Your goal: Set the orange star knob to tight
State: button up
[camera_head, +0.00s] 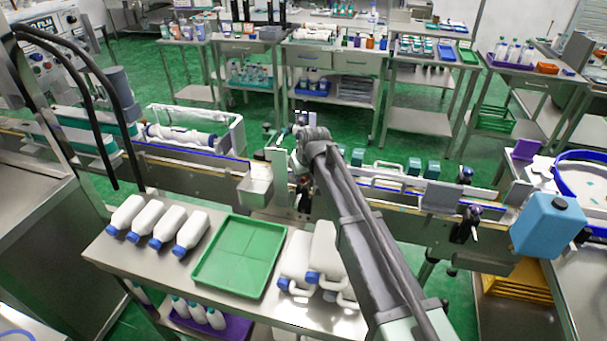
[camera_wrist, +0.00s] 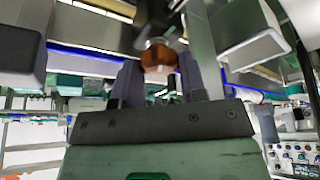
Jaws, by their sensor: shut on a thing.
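The orange star knob (camera_wrist: 159,55) shows in the wrist view, brownish orange, below a dark shaft or bracket. My gripper (camera_wrist: 160,66) has its two dark grey fingers on either side of the knob and is shut on it. The marks for tight or loose are not visible, so the knob's setting cannot be read. In the head view my arm covers the knob and the fingertips, beside the conveyor's metal housing.
The conveyor (camera_head: 190,168) runs across behind the work table. A green tray (camera_head: 240,257) and several white bottles (camera_head: 160,226) lie on the near table. A blue jerrycan (camera_head: 548,226) stands at the right. Metal brackets crowd the knob closely.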

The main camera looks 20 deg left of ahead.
jog(key=m, duration=0.3)
jog(key=m+t+h, duration=0.1)
jog(key=m, duration=0.1)
jog(key=shift+m+h, duration=0.3)
jog(key=shift+m, duration=0.1)
dwell(0.3)
jog(key=o, duration=0.9)
jog(key=p+v, duration=1)
jog(key=shift+s+r, duration=0.3)
jog(key=shift+s, duration=0.05)
